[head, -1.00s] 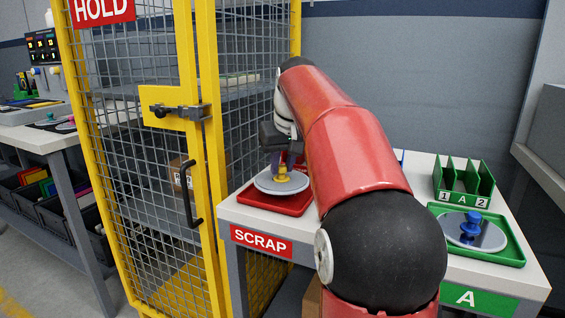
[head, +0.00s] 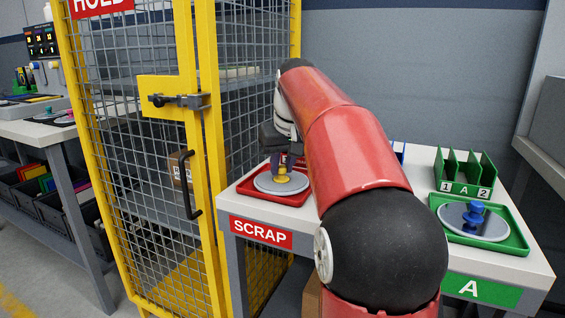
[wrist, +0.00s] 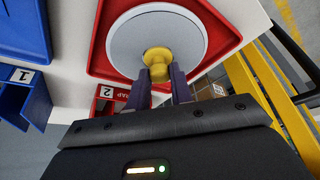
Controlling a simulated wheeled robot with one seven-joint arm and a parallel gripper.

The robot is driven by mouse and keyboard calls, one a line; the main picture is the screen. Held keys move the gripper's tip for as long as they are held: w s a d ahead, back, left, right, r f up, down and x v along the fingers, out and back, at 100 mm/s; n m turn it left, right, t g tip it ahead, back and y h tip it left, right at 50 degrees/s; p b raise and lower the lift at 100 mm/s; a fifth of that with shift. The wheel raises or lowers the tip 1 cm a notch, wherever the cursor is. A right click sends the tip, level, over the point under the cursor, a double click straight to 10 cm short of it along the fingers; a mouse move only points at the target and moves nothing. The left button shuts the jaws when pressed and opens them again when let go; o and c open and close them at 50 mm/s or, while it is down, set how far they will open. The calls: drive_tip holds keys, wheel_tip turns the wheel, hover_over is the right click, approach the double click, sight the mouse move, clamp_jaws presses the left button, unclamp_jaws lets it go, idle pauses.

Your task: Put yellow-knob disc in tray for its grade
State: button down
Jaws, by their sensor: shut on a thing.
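The yellow-knob disc, a grey round plate (head: 283,184) with a yellow knob (wrist: 157,58), is at the red tray (head: 258,199) above the SCRAP label. My gripper (head: 281,166) is shut on the yellow knob, pointing down over the tray. In the wrist view the disc (wrist: 150,22) lies within the rim of the red tray (wrist: 99,62). I cannot tell whether it rests fully on the tray floor. The green tray (head: 520,247) above the A label holds a grey disc with a blue knob (head: 473,215).
A yellow-framed mesh cage (head: 207,120) with a HOLD sign stands left of the table. A green slotted rack (head: 465,178) stands behind the green tray. A blue tray (wrist: 22,30) shows in the wrist view. My red arm hides the table's middle in the head view.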

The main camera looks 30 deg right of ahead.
idle(0.3)
drive_tip(key=c, duration=0.7)
unclamp_jaws()
drive_tip(key=shift+c, duration=0.2)
wheel_tip(320, 180, up, 6)
drive_tip(key=p, duration=0.5)
drive_tip(key=shift+f, duration=0.15)
drive_tip(key=shift+r, duration=1.15)
